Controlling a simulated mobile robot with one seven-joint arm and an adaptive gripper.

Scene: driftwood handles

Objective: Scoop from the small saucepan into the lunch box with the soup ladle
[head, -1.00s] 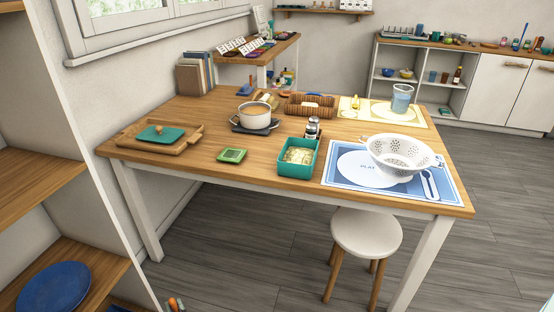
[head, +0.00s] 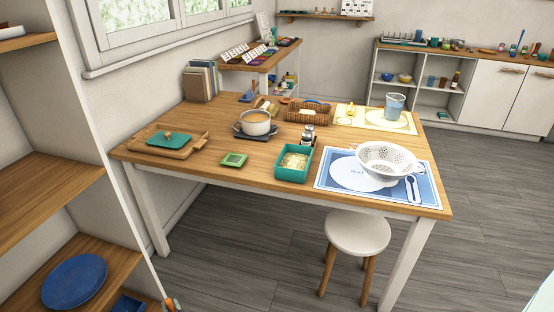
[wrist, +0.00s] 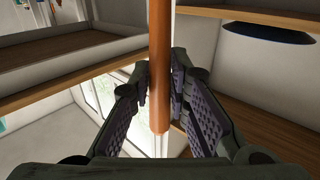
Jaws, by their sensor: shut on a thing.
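The small saucepan (head: 256,128) is white with brown content inside and stands on a dark trivet at the back middle of the table. The lunch box (head: 293,176) is a teal open box with pale yellowish content, nearer the front edge. In the wrist view my gripper (wrist: 161,72) is shut on an upright orange-brown wooden handle (wrist: 159,105), which looks like that of the soup ladle. The ladle's bowl is out of view. My gripper is not clearly seen in the head view, and neither pan nor box shows in the wrist view.
A board with a teal lid (head: 168,139), a small green box (head: 234,159), a pepper mill (head: 308,135), a basket (head: 308,113) and a white colander (head: 386,160) share the table (head: 215,178). A stool (head: 357,232) stands in front. Shelving (head: 50,190) is close at left.

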